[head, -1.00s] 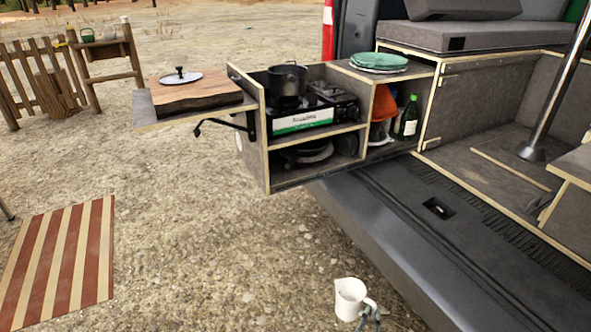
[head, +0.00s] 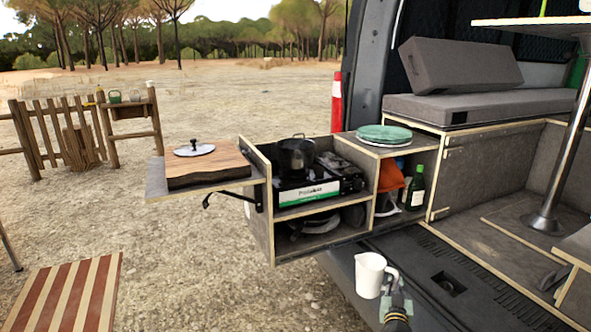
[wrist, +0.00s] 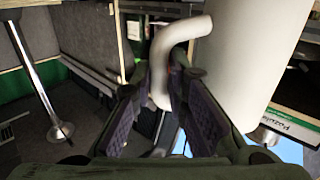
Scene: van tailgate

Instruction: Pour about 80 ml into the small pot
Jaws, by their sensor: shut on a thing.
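The small dark pot (head: 296,156) stands on the camping stove (head: 306,188) in the van's slide-out kitchen, in the head view. Its lid (head: 194,149) seems to be the one on the wooden board. A white jug (head: 370,275) is upright in front of the van's rear edge, nearer to me than the pot. My gripper (head: 396,297) is shut on the jug's handle. In the wrist view, my gripper's fingers (wrist: 165,95) are around the white handle, and the jug's body (wrist: 255,60) fills the upper right. The liquid inside the jug is not visible.
A wooden board (head: 205,168) lies on the side shelf (head: 160,185). Green plates (head: 384,134) are on the cabinet top right of the stove. A green bottle (head: 415,188) and an orange item (head: 391,183) stand in the cubby below. Open air separates the jug and the stove.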

